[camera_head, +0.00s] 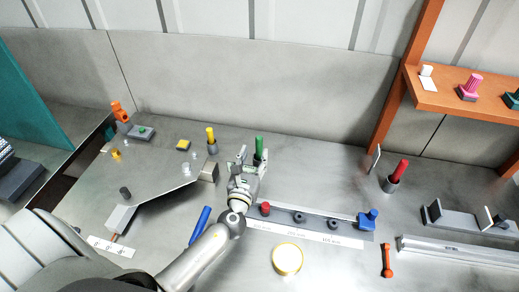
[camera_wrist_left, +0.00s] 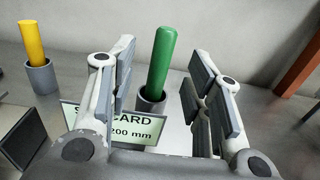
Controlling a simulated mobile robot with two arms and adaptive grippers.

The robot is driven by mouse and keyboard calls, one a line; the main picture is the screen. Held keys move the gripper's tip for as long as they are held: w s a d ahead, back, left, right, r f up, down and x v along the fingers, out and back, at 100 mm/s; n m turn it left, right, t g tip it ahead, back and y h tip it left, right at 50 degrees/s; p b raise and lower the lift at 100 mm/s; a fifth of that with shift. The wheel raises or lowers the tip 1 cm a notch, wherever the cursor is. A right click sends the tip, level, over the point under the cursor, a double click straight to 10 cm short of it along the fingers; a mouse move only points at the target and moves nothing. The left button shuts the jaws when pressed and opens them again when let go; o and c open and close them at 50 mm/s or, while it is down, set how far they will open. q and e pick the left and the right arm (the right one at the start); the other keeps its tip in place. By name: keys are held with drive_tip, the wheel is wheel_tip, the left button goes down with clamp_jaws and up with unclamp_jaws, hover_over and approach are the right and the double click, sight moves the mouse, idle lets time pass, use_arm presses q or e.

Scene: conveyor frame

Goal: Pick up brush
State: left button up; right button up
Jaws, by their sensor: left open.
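I cannot tell for sure which thing is the brush. A green handle (camera_head: 259,145) stands upright in a small grey cup, and it also shows in the left wrist view (camera_wrist_left: 162,58). My left gripper (camera_head: 246,162) is open beside this cup. In the left wrist view the fingers of my left gripper (camera_wrist_left: 162,52) stand apart, with the green handle seen in the gap between them, apparently not touched. Similar handles, one yellow (camera_head: 210,134) and one red (camera_head: 400,169), stand in their own cups. My right gripper is not in view.
A grey rail with red knob (camera_head: 265,208) and blue block (camera_head: 368,217) is right of my arm. A yellow-rimmed disc (camera_head: 287,259), a blue stick (camera_head: 200,225) and an orange tool (camera_head: 387,260) lie nearer. An orange shelf (camera_head: 450,103) stands right.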

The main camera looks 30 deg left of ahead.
sight(258, 146)
use_arm(q)
drive_tip(key=shift+w+a, duration=0.1)
drive_tip(key=shift+w, duration=0.55)
drive_tip(key=p+x, duration=0.1)
drive_tip(key=x, duration=0.3)
drive_tip(key=shift+r, duration=0.1)
drive_tip(key=shift+w, duration=0.55)
drive_tip(key=shift+s, duration=0.1)
drive_tip(key=shift+c, duration=0.2)
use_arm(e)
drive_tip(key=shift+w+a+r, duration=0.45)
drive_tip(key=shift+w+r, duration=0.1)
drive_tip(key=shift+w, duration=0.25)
use_arm(q)
clamp_jaws()
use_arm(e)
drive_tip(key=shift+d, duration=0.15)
